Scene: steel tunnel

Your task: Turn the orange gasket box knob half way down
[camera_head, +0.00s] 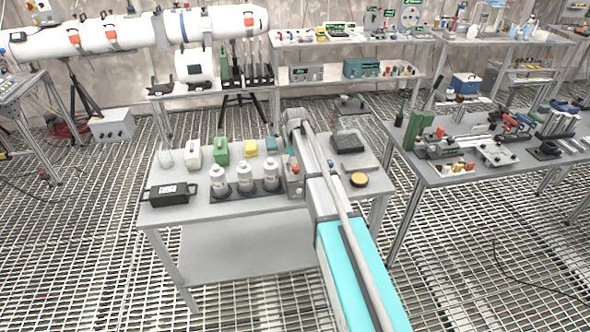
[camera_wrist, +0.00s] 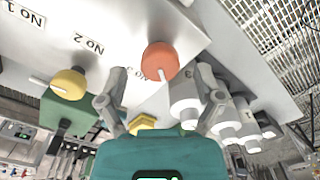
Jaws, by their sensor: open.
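The orange knob (camera_wrist: 160,58) shows in the wrist view, round, with a short white pointer toward the bottom of the picture. It sits on a pale surface (camera_wrist: 120,35) with labels No 1, No 2 and No 3. My gripper (camera_wrist: 160,88) is open, with one finger on each side just below the knob in the picture. Whether either finger touches it I cannot tell. In the head view a small orange-red part (camera_head: 296,168) shows beside my arm at the table's middle. My arm largely hides the gripper there.
A yellow knob (camera_wrist: 70,83) with a white pointer is left of my gripper. White bottles (camera_wrist: 185,95) stand close to the right finger. On the table, a black case (camera_head: 169,193), a green container (camera_head: 221,152) and a dark tray (camera_head: 347,143) lie around my arm.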

